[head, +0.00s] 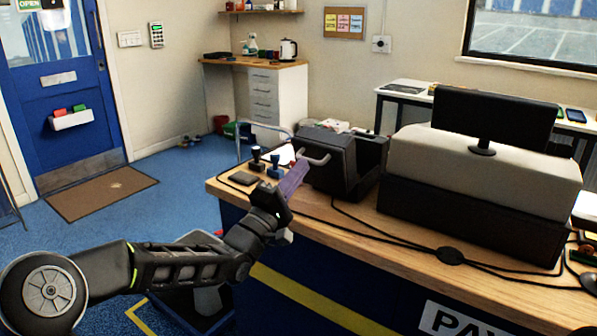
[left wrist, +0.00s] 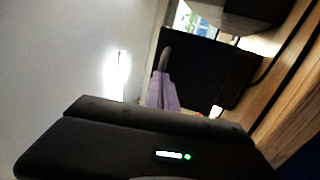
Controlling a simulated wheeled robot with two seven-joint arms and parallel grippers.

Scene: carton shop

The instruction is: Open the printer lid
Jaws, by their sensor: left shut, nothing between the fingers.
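The printer (head: 333,165) is a dark grey box at the left end of the wooden counter. A pale bar handle (head: 319,160) sticks out from its near left face. I cannot clearly tell how far its lid is raised. My left gripper (head: 301,166) has purple fingers, shut and empty, with their tips at or very near the handle; I cannot tell if they touch. In the left wrist view the shut fingers (left wrist: 161,88) point at a grey curved bar, with a dark panel of the printer (left wrist: 205,72) beside them. My right gripper is not in view.
Two hand stamps (head: 257,160) and a dark pad (head: 242,178) stand on the counter left of the printer. Black cables (head: 400,236) cross the counter. A monitor (head: 495,118) stands at the right. Blue floor (head: 190,185) is open at the left.

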